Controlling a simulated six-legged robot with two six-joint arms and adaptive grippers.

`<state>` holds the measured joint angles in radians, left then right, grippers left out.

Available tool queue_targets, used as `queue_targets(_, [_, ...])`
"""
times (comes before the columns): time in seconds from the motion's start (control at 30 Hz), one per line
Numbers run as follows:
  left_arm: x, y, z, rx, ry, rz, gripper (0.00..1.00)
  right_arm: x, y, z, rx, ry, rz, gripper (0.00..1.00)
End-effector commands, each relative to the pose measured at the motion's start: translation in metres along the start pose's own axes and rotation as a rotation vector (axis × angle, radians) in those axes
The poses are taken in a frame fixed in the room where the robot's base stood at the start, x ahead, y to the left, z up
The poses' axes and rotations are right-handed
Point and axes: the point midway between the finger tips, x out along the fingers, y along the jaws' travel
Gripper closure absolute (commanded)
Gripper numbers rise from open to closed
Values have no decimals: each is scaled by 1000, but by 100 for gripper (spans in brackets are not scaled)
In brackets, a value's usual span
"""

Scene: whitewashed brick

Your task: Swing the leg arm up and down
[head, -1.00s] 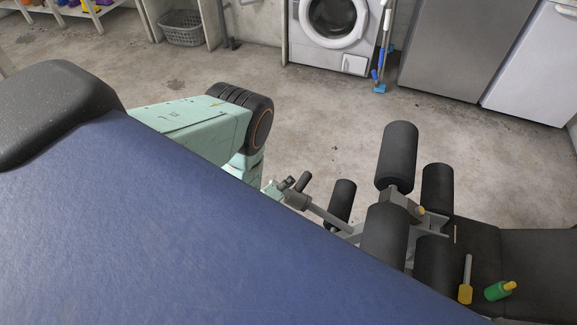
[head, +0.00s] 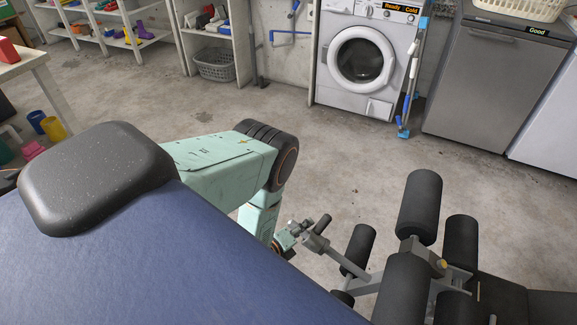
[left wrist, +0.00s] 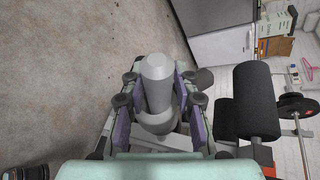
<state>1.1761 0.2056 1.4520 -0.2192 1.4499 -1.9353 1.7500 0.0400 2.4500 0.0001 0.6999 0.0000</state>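In the left wrist view a grey rounded bar end (left wrist: 158,92) stands between the fingers of my left gripper (left wrist: 158,100). Their purple pads lean in against its sides, so it looks shut on the leg arm. The fingertips are partly hidden in the head view. My right gripper is in neither view.
A washing machine (head: 360,60) and a grey fridge (head: 490,85) stand along the back wall. Shelves (head: 215,35) with a basket are at the back left. The concrete floor between is clear.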

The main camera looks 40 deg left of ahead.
Motion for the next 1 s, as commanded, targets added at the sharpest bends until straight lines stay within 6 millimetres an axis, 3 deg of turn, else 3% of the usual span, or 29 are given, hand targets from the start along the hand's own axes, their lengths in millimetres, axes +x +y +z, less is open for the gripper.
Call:
queue_targets(0.3, [-62, 0, 1, -1, -2, 3, 71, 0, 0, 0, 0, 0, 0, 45])
queue_targets(0.5, [-87, 0, 1, 0, -2, 0, 71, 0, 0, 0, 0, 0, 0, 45])
queue_targets(0.9, [-94, 0, 1, 1, -2, -2, 71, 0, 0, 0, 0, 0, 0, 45])
queue_targets(1.0, [-94, 1, 0, 1, -2, -1, 79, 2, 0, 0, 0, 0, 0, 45])
